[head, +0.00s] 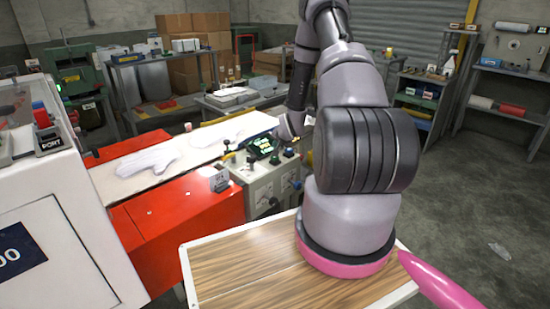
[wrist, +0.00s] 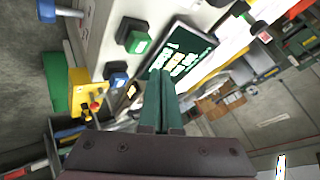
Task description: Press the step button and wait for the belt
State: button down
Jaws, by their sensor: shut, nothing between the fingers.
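The control box (head: 262,188) stands beside the belt in the head view, with a lit screen (head: 262,144) and several buttons on top. In the wrist view, a green button (wrist: 137,42) and a blue button (wrist: 118,77) sit beside the screen (wrist: 182,52). I cannot read which one is the step button. The pale belt (head: 125,184) carries a white glove (head: 150,160) and another white glove shape (head: 226,131) farther along. My gripper (wrist: 160,76) is shut and empty, its dark green fingers pointing towards the box top near the screen. I cannot tell whether they touch anything.
A red housing (head: 180,222) flanks the belt, with a white machine (head: 62,225) at left. A wood-topped surface (head: 235,265) lies below my arm. A yellow part with a red knob (wrist: 88,92) projects beside the box. Open floor lies at the right.

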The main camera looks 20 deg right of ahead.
jog(key=shift+r, duration=1.4)
jog(key=shift+r, duration=0.15)
notch_tip(320, 180, up, 13)
jog(key=n, duration=0.1)
send_over(275, 158)
jog(key=a, duration=0.2)
jog(key=s+a+r+n+g, duration=0.15)
jog(key=s+r, duration=0.25)
jog(key=r, duration=0.4)
jog(key=s+a+r, duration=0.3)
jog(key=s+r, duration=0.1)
jog(key=r, duration=0.3)
jog(key=s+a+r+n+y, duration=0.1)
jog(key=s+a+r, duration=0.2)
jog(key=s, duration=0.6)
jog(key=s+a+r+n, duration=0.1)
jog(key=s+a+r, duration=0.3)
jog(key=s+r, duration=0.3)
jog(key=s+a+r+n+y, duration=0.1)
jog(key=s+a+r, duration=0.3)
jog(key=s, duration=0.7)
jog(key=shift+s+a+r+y, duration=0.15)
jog(key=shift+s+r+y, duration=0.15)
jog(key=shift+s+r, duration=0.15)
jog(key=shift+w+g, duration=0.1)
jog(key=shift+g, duration=0.15)
